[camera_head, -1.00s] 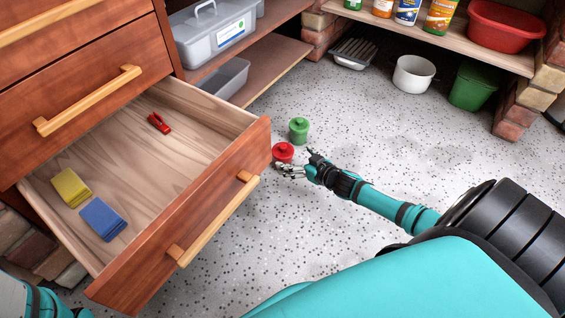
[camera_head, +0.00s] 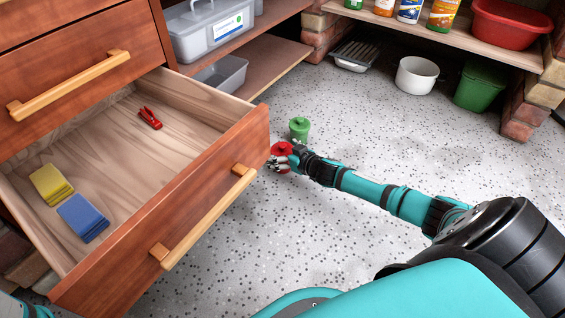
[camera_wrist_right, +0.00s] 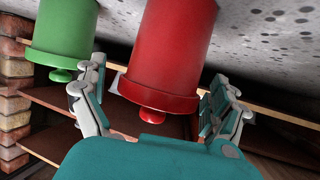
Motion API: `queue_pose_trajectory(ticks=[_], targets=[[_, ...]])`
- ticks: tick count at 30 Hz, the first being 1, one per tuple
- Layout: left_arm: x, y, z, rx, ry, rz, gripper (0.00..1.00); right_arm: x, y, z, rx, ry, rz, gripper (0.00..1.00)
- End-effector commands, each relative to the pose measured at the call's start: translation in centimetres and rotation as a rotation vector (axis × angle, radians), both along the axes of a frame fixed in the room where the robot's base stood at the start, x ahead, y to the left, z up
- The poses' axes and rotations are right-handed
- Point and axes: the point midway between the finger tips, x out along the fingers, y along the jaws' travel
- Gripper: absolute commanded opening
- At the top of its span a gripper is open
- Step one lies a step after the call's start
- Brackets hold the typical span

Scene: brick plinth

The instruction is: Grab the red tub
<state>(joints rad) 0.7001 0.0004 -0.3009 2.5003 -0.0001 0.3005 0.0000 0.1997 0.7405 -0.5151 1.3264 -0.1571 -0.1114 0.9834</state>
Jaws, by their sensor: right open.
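The red tub (camera_head: 281,149) has a small knob on its lid and stands on the speckled floor beside the open drawer's front corner. My right gripper (camera_head: 282,164) is at the tub, its fingers partly covering it. In the right wrist view the red tub (camera_wrist_right: 168,60) lies between the two fingers of my right gripper (camera_wrist_right: 160,108), which are open, one on each side. I cannot tell whether either finger touches it. The green tub (camera_head: 299,128) stands just behind the red one and shows at the left in the right wrist view (camera_wrist_right: 64,32). My left gripper is not in view.
The open drawer (camera_head: 226,132) holds a red clip (camera_head: 150,118), yellow cards (camera_head: 50,184) and blue cards (camera_head: 83,217). A white pot (camera_head: 416,75), a green bin (camera_head: 478,87) and a red basin (camera_head: 508,25) are at the back right. The floor right of my arm is clear.

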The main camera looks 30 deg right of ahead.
Motion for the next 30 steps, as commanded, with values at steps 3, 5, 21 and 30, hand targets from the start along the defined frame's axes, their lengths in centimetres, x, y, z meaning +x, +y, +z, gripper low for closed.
queue_pose_trajectory(ticks=[3,5,21,30], targets=[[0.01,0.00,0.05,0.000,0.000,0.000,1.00,-0.02,0.00,0.04,0.000,0.000,0.000,0.90],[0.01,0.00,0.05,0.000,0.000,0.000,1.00,-0.02,0.00,0.03,0.000,0.000,0.000,0.82],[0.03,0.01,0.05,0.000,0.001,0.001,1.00,-0.03,0.00,0.03,0.000,0.000,0.000,0.40],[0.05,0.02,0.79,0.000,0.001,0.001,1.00,-0.03,0.00,0.69,0.000,0.000,0.000,0.40]])
